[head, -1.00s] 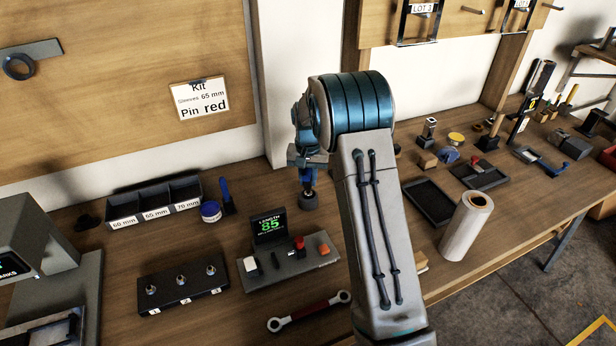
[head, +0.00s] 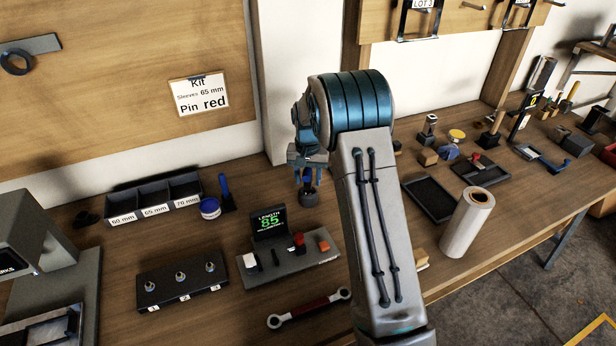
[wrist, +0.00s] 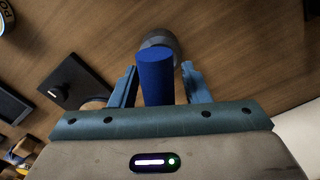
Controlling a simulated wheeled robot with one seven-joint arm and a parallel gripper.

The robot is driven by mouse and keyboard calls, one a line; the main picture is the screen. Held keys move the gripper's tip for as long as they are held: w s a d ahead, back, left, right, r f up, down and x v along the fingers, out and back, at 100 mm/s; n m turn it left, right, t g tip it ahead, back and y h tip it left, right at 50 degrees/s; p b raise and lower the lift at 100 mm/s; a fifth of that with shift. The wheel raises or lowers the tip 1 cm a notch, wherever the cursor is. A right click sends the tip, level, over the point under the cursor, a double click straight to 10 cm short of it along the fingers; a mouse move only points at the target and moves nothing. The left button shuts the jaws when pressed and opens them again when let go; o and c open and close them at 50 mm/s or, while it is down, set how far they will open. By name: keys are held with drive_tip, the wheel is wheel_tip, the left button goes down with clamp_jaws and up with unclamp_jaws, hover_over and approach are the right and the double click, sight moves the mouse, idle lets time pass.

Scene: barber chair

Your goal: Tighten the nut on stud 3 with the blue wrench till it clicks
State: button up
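A blue upright handle (wrist: 155,78), probably the blue wrench, stands in a round grey holder (wrist: 161,42) in the wrist view; the tool's lower end is hidden. In the head view the handle (head: 307,176) and holder (head: 309,197) show below my arm. My gripper (wrist: 160,82) has its fingers apart, one on each side of the handle, with a gap visible at the right finger. In the head view my gripper (head: 309,179) is just above the holder. The dark stud block (head: 182,287) carries three studs labelled 1, 2 and 3; stud 3 (head: 211,268) is rightmost.
A length gauge (head: 270,224) reading 85 stands right of the stud block. A sleeve bin (head: 155,198), a blue tin (head: 209,208) and a blue-handled tool (head: 226,192) are behind. A white roll (head: 467,225) stands right of my arm.

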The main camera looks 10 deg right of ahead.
wheel_tip(320, 180, up, 14)
drive_tip(key=shift+s+f+b, duration=0.1)
drive_tip(key=shift+s+b, duration=0.05)
drive_tip(key=shift+b, duration=0.5)
drive_tip(key=s+r+n+t, duration=0.1)
drive_tip(key=s+r, duration=0.2)
drive_tip(key=s, duration=0.6)
drive_tip(key=s+r+n+t, duration=0.1)
drive_tip(key=s+r, duration=0.2)
drive_tip(key=s, duration=0.6)
drive_tip(key=s+f+n, duration=0.1)
drive_tip(key=s+f, duration=0.3)
drive_tip(key=s, duration=1.2)
drive_tip(key=shift+s+n+t, duration=0.15)
drive_tip(key=shift+n+t, duration=0.25)
drive_tip(key=shift+d, duration=0.1)
